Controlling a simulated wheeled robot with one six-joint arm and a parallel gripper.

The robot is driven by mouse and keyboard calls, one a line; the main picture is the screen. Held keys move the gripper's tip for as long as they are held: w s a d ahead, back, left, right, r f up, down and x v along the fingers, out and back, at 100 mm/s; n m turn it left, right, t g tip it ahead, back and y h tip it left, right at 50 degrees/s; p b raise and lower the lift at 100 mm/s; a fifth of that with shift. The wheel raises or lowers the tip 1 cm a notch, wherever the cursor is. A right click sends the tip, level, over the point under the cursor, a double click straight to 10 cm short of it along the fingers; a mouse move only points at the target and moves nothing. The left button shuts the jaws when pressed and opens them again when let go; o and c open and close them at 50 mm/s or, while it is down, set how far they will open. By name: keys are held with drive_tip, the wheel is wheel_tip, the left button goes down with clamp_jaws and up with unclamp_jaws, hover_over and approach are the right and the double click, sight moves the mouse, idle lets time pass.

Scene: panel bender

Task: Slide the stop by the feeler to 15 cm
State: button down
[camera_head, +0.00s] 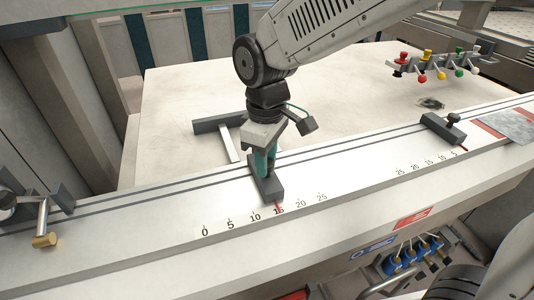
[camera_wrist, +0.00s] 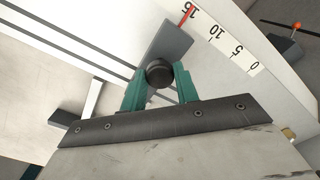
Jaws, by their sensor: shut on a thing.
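The dark grey stop (camera_head: 270,192) sits on the white rail by the left scale, on the side with the brass-tipped feeler (camera_head: 44,238). Its red pointer (camera_head: 278,206) lies at the 15 mark, partly over the number. In the wrist view the pointer (camera_wrist: 186,15) also meets the scale at 15, near the top edge. My gripper (camera_head: 265,165) is above the stop, pointing down, with its green fingers either side of the round black knob (camera_wrist: 159,72). It is shut on this knob. The fingers hide the knob in the head view.
A second stop (camera_head: 441,127) with a black knob stands on the right, by its own scale. A row of coloured knobs (camera_head: 430,66) is behind it. A grey T-shaped bar (camera_head: 220,123) lies on the table behind my gripper. The rail between the two stops looks clear.

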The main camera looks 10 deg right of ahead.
drive_tip(key=shift+w+r, duration=0.15)
drive_tip(key=c, duration=1.1)
unclamp_jaws()
drive_tip(key=shift+a, duration=0.1)
drive_tip(key=shift+o, duration=0.2)
wheel_tip(320, 180, up, 8)
drive_tip(key=shift+f, duration=0.15)
